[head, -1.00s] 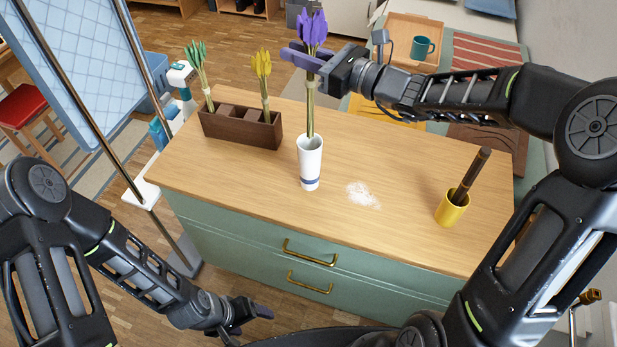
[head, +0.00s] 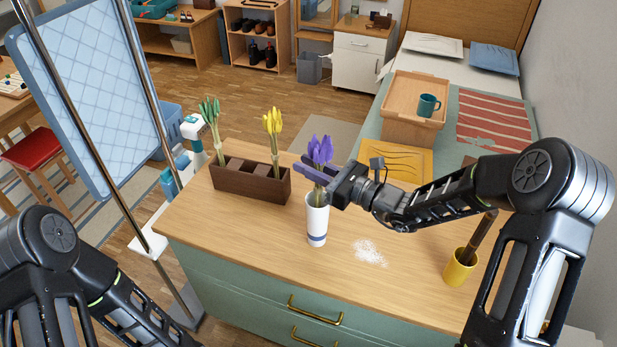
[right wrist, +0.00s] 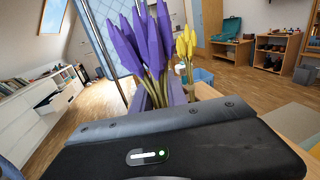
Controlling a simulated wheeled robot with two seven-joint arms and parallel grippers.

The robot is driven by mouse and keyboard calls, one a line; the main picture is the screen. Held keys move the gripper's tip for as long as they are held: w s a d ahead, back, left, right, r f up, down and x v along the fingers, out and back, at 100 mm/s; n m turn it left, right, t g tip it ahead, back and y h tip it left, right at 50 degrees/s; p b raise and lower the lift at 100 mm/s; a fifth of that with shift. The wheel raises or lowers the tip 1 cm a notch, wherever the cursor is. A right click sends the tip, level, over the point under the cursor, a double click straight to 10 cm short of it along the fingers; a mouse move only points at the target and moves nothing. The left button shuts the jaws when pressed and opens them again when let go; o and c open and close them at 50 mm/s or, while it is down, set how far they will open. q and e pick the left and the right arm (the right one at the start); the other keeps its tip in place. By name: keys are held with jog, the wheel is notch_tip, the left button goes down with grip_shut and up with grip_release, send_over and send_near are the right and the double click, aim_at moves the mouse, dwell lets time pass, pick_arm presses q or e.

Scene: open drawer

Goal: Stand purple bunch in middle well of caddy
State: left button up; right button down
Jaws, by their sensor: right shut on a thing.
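The purple bunch (head: 321,150) is gripped by my right gripper (head: 314,172), shut just below the blooms. It is upright above the white vase (head: 317,226), with its stems reaching the vase's mouth; their lower ends are hidden. The purple blooms (right wrist: 145,42) fill the middle of the right wrist view. The dark brown caddy (head: 250,187) stands to the left at the counter's back. A green bunch (head: 211,120) stands in its left well and a yellow bunch (head: 272,128) in its right well. The middle well looks empty. My left gripper is out of frame.
A yellow cup (head: 458,270) with a dark brown rod in it stands at the right of the wooden counter (head: 400,290). A white powdery patch (head: 370,252) lies right of the vase.

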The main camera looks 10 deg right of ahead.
aim_at(318, 188)
notch_tip(318, 188, down, 4)
dwell(0.5)
jog(key=shift+f, duration=0.15)
jog(key=c, duration=1.3)
grip_release()
